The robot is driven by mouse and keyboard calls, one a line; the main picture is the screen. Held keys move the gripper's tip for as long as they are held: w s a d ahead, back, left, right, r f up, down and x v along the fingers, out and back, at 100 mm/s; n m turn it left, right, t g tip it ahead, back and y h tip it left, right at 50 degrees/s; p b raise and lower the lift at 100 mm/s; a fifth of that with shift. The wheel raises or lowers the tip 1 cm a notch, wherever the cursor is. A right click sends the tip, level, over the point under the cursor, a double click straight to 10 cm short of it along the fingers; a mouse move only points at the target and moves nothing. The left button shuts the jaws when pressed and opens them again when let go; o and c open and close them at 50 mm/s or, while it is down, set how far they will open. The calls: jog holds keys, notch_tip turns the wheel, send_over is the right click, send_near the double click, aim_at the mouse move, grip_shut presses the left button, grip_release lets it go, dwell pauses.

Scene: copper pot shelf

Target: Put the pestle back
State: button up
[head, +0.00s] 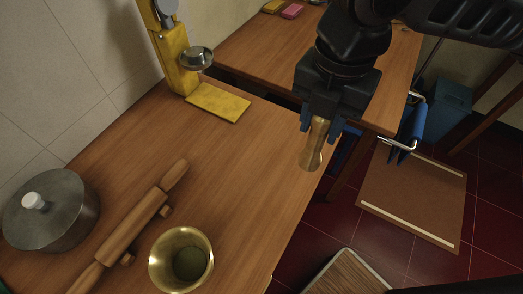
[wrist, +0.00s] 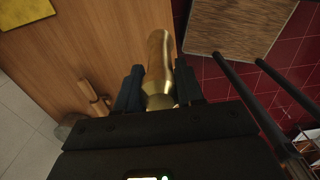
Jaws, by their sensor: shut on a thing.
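My gripper (head: 322,122) is shut on a brass-coloured pestle (head: 313,148), which hangs downward from the jaws near the right edge of the wooden table. In the wrist view the pestle (wrist: 158,65) stands out between the two dark fingers. A brass mortar (head: 181,260) stands upright on the table at the lower middle of the head view, with its open mouth showing and no pestle in it. My gripper and the pestle are up and to the right of the mortar in the picture, apart from it.
A wooden rolling pin (head: 133,228) lies left of the mortar, with a lidded metal pot (head: 50,210) beyond it. The table between scale and mortar is clear.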

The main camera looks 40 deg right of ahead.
jog(key=shift+w+a+f+b, duration=0.25)
jog(key=shift+w+f+b, duration=0.25)
jog(key=shift+b, duration=0.75)
jog(key=shift+w+a+f+b, duration=0.25)
jog(key=shift+w+f+b, duration=0.25)
jog(key=shift+b, duration=0.75)
jog(key=w+a+f+p, duration=0.2)
jog(key=w+a+f, duration=0.2)
jog(key=w+f, duration=0.4)
jog(key=shift+a+f, duration=0.3)
jog(key=shift+f, duration=0.25)
jog(key=o, duration=1)
jog(key=shift+o, duration=0.2)
notch_tip(320, 180, up, 12)
